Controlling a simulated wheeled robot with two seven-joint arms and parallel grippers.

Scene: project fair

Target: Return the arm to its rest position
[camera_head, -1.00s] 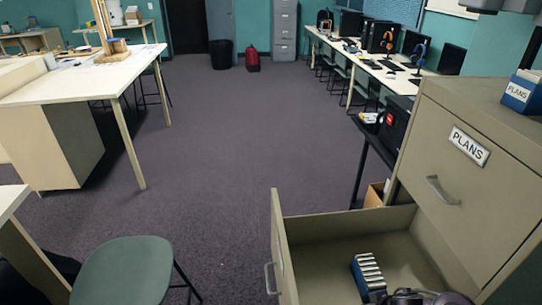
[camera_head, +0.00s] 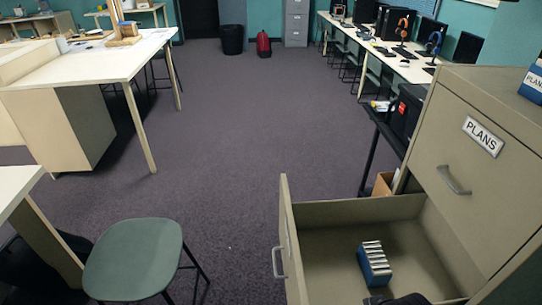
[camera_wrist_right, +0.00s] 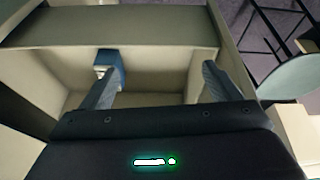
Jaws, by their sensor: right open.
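A small blue file box (camera_head: 375,264) with several pale upright tabs stands on the floor of the open cabinet drawer (camera_head: 283,245). It also shows in the right wrist view (camera_wrist_right: 113,66), partly behind the left-hand finger there. My right gripper (camera_wrist_right: 158,80) has its fingers spread wide apart with nothing between them. The file box is beyond the fingertips, apart from them as far as I can tell. In the head view only a dark part of my right arm shows at the bottom edge, just below the box. My left gripper is out of view.
The tan filing cabinet (camera_head: 488,180), labelled PLANS, stands at right with another blue box (camera_head: 532,86) on top. A green stool (camera_head: 135,258) stands left of the drawer. A worktable (camera_head: 85,62) is at left. The carpet between is clear.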

